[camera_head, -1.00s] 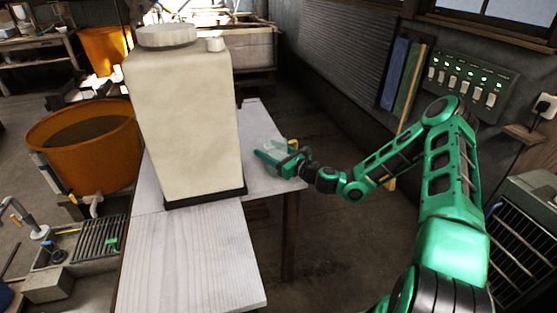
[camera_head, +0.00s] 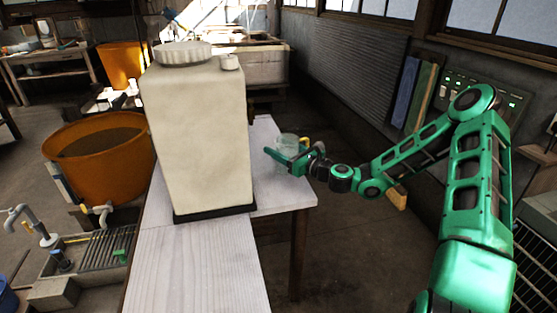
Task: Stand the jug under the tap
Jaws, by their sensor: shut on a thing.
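The jug (camera_head: 288,142) is a clear, glassy vessel with a yellow part beside it, near the right edge of the white table (camera_head: 200,270). My gripper (camera_head: 281,160) is shut on the jug from the right side; its green fingers cover part of it. Whether the jug's base touches the table cannot be told. A tall cream tank (camera_head: 200,130) with a ribbed lid stands on a dark base on the table, left of the jug. A small dark fitting, possibly the tap (camera_head: 251,108), shows at the tank's right side, mostly hidden behind it.
An orange tub (camera_head: 98,170) stands left of the table, with a drain grate (camera_head: 95,252) and grey pipe near it. A switch panel (camera_head: 480,95) is on the right wall. The table's front part is bare.

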